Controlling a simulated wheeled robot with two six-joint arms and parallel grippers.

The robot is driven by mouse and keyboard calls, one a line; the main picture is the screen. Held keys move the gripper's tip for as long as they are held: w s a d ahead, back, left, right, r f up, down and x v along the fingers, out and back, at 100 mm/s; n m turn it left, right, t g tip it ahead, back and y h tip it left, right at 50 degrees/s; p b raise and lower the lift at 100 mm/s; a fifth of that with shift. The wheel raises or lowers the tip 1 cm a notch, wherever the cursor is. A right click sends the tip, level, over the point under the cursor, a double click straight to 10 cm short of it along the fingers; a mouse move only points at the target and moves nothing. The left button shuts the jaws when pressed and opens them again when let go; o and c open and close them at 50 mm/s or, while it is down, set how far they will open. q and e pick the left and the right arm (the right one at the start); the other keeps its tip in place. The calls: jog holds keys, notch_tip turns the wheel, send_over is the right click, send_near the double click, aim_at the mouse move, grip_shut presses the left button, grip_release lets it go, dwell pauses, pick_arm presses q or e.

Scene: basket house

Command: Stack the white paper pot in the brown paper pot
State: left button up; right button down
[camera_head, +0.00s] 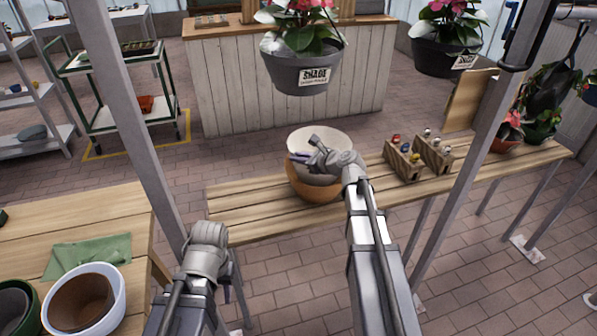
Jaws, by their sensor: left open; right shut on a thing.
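The white paper pot (326,134) is upright over the wooden bench, at the middle of the head view. The brown paper pot (314,191) stands on the bench directly below it. The white pot's lower part overlaps the brown pot's opening; I cannot tell whether it rests inside or hangs just above. My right gripper (301,158) is shut on the near left part of the white pot, and my wrist hides some of both pots. My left gripper (227,292) is open and empty, low in front of the bench and away from the pots.
Small wooden crates (403,160) with little items stand on the bench right of the pots. A hanging grey planter (304,70) is above and behind. A metal post (140,120) rises at left. A table at lower left holds a green cloth (88,256) and a white-rimmed pot (118,290).

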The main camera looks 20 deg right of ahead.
jog(key=shift+f+b, duration=1.8)
jog(key=shift+f+b, duration=0.65)
jog(key=c, duration=0.9)
grip_release()
jog(key=shift+r, duration=0.15)
